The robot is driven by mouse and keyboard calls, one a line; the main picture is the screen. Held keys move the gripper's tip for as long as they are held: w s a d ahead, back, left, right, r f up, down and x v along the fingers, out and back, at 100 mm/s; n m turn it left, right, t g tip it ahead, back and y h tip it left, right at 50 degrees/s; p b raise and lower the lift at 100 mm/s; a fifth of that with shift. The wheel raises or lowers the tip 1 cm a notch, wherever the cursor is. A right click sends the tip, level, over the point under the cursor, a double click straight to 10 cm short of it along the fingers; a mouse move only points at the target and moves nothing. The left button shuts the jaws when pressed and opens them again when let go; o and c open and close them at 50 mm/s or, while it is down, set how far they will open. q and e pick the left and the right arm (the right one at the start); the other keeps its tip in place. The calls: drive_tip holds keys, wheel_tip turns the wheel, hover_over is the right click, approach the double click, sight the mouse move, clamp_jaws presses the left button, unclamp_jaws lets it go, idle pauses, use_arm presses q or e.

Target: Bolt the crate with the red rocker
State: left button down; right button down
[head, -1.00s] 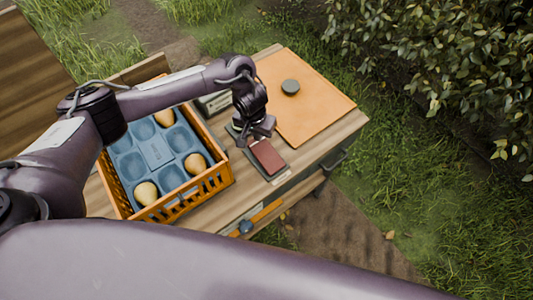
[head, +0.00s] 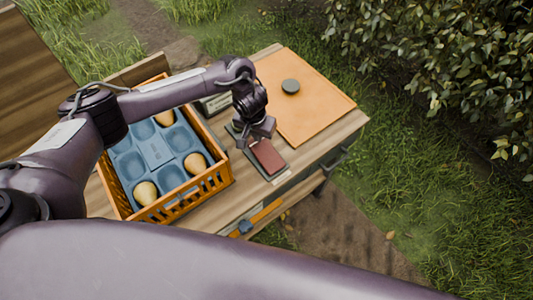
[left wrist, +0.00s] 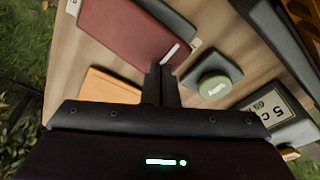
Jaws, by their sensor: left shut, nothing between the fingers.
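The red rocker (head: 268,156) is a flat dark-red plate on a dark base, on the bench right of the crate. It also shows at the upper left of the left wrist view (left wrist: 132,34). The orange crate (head: 216,181) holds a blue tray with three visible pears and several empty hollows. My left gripper (head: 256,133) is over the bench just behind the rocker. Its fingers (left wrist: 161,85) are together and empty, close to the rocker's end; I cannot tell whether they touch it. The rocker's tilt is unclear. My right gripper is out of view.
A green round button (left wrist: 214,87) on a dark base sits beside the rocker. A labelled box (left wrist: 272,108) stands near the crate. An orange board (head: 315,105) with a dark disc (head: 290,87) lies at the back right. Bushes grow beyond the grass.

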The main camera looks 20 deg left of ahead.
use_arm(q)
drive_tip(key=shift+f+b, duration=0.55)
drive_tip(key=shift+f, duration=0.7)
idle(0.3)
wheel_tip(320, 180, up, 7)
drive_tip(key=p, duration=0.8)
drive_tip(key=shift+r+p, duration=0.1)
drive_tip(key=shift+p, duration=0.25)
idle(0.3)
drive_tip(key=shift+s, duration=0.1)
